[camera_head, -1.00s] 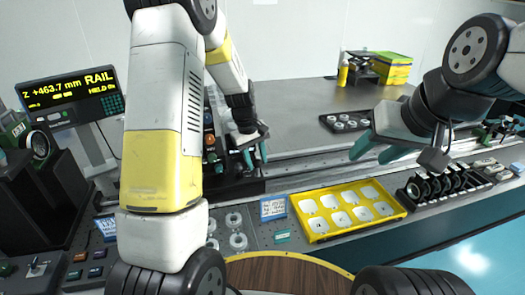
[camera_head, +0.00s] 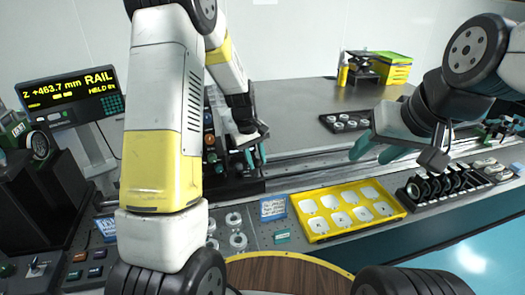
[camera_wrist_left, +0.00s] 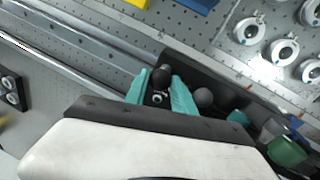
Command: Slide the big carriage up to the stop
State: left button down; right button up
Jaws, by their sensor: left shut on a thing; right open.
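The big carriage, a dark block (camera_head: 240,187), sits on the long metal rail (camera_head: 325,162). Much of it is hidden behind my left arm. My left gripper (camera_head: 253,158) is at the carriage top. In the left wrist view its teal fingers (camera_wrist_left: 162,92) are closed around a small black knob (camera_wrist_left: 162,73) on the dark carriage (camera_wrist_left: 190,65). My right gripper (camera_head: 375,145) is open and empty above the rail, to the right. I cannot make out the stop. The display (camera_head: 70,95) reads RAIL, Z +463.7 mm.
A yellow tray (camera_head: 312,237) of white plates lies in front of the rail. A black rack of rings (camera_head: 440,184) stands to its right. A dark tray (camera_head: 345,122) of rings lies behind the rail. The rail between my grippers looks clear.

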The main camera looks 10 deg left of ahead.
aim_at(244, 178)
dwell(0.6)
pick_arm(q)
jog(key=shift+s+a, duration=0.3)
jog(key=shift+a, duration=0.45)
jog(key=shift+s+a, duration=0.3)
jog(key=shift+a, duration=0.4)
jog(key=shift+s+a, duration=0.3)
jog(key=shift+a, duration=0.45)
jog(key=shift+d, duration=0.1)
jog(key=c, duration=1.1)
grip_release()
jog(key=shift+o, duration=0.2)
jog(key=r, duration=0.5)
jog(key=a+r, duration=0.1)
jog(key=r, duration=0.1)
jog(key=shift+s+a+r, duration=0.1)
jog(key=shift+s+r, duration=0.25)
